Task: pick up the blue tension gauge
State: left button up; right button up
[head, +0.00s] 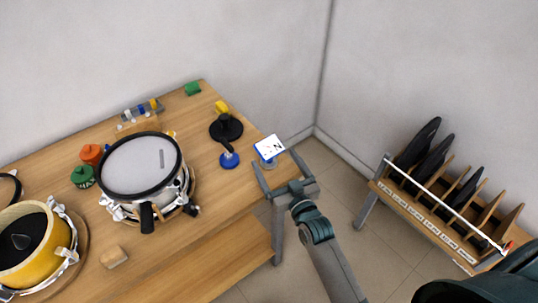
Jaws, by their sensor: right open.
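The blue tension gauge (268,148) appears to be the small item with a white, marked face and blue edges, near the right end of the wooden table. My right gripper (275,160) is open, with its fingers pointing toward the gauge. One finger shows on each side of the gauge's lower part in this view. I cannot tell whether they touch it. My left gripper is not in view.
A blue round piece (229,160) and a black round stand (226,127) are left of the gauge. A white-headed drum (140,165) and a yellow drum (40,248) stand further left on the table (200,235). A slotted rack (430,222) stands at the right.

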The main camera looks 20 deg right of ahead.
aim_at(271, 150)
jog(key=w, duration=0.1)
jog(key=w+p, duration=0.1)
jog(key=w, duration=0.2)
jog(key=shift+a+r, duration=0.1)
jog(key=shift+r, duration=0.15)
jog(key=shift+w+f, duration=0.1)
jog(key=shift+w, duration=0.25)
jog(key=c, duration=1.5)
jog(key=shift+r, duration=0.2)
